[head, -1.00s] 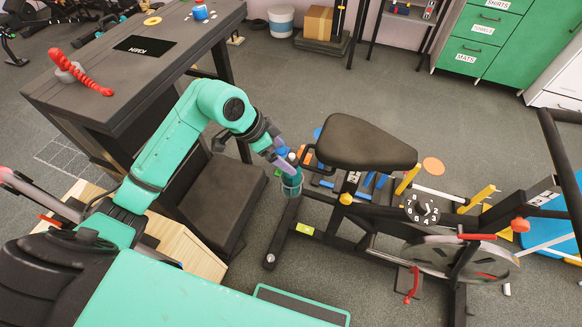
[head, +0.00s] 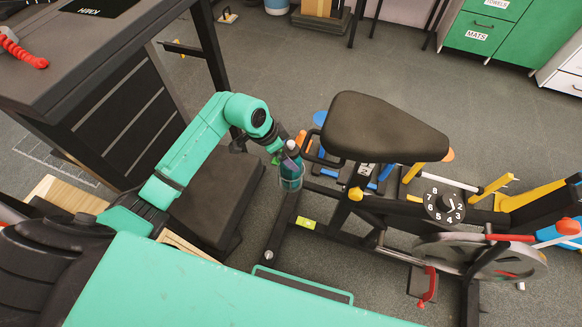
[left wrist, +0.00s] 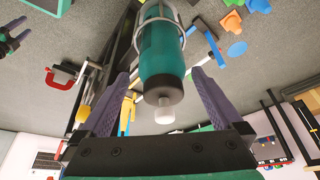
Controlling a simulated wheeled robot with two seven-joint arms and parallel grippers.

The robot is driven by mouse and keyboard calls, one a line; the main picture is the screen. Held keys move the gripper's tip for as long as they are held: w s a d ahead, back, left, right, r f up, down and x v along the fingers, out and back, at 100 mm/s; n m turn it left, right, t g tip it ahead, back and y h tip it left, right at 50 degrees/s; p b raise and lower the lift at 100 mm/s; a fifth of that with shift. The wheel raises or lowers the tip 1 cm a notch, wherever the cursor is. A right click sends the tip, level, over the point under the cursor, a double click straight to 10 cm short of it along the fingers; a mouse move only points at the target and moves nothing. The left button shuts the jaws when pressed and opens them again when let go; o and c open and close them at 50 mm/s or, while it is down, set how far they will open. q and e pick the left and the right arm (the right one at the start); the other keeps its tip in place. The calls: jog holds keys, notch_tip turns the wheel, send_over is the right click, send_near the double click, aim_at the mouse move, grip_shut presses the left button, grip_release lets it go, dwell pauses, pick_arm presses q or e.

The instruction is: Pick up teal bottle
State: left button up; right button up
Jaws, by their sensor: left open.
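The teal bottle (head: 291,172) stands in a wire holder ring (head: 290,184) on the exercise bike's frame, just left of the seat. In the left wrist view the bottle (left wrist: 161,52) has a black cap with a pale spout and lies between the two purple fingers. My left gripper (head: 288,152) is at the bottle's top in the head view. In the left wrist view the left gripper (left wrist: 160,95) is open, with a gap on each side of the bottle. My right gripper is not seen in the head view.
The bike's black seat (head: 383,127) is close on the right of the bottle. A dark desk (head: 95,75) and a low black block (head: 215,195) are at left. Open grey floor lies behind the bike.

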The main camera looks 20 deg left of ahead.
pick_arm(q)
jog(key=x, duration=0.4)
jog(key=shift+w+f, duration=0.2)
jog(key=shift+f, duration=0.2)
jog(key=shift+a, duration=0.1)
jog(key=c, duration=1.4)
